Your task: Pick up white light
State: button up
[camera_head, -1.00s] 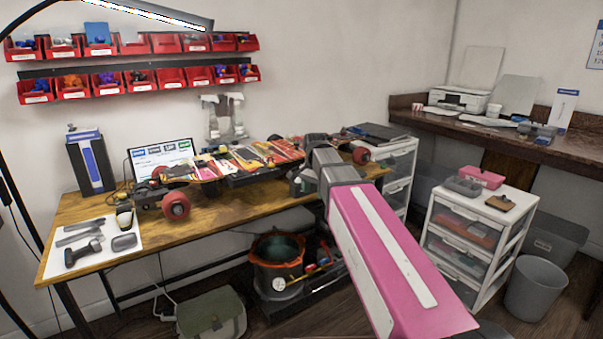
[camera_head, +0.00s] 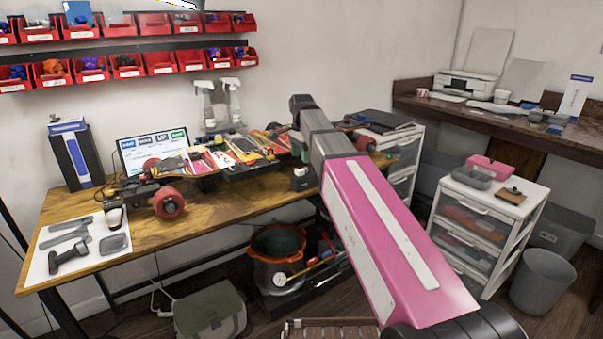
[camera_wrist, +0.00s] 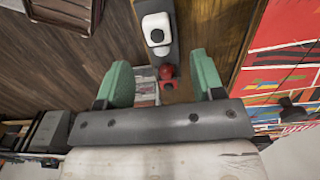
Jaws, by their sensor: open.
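A small light with a rounded white face and dark grey body (camera_wrist: 155,27) lies beyond my fingertips in the wrist view, roughly in line with the gap between them. A small red item (camera_wrist: 167,80) shows between the fingers. A small dark and white item (camera_head: 302,179), which looks like the same light, sits near the table's front edge in the head view. My gripper (camera_wrist: 158,60) has two green fingers spread apart with nothing held. In the head view my arm largely hides it.
Skateboards (camera_head: 235,152) lie along the wooden table (camera_head: 220,205), close to my gripper's right in the wrist view. A white mat with tools (camera_head: 42,265) is at the table's left. A white drawer unit (camera_head: 480,235) stands at the right.

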aim_at(302, 168)
jog(key=shift+f, duration=2.7)
jog(key=c, duration=1)
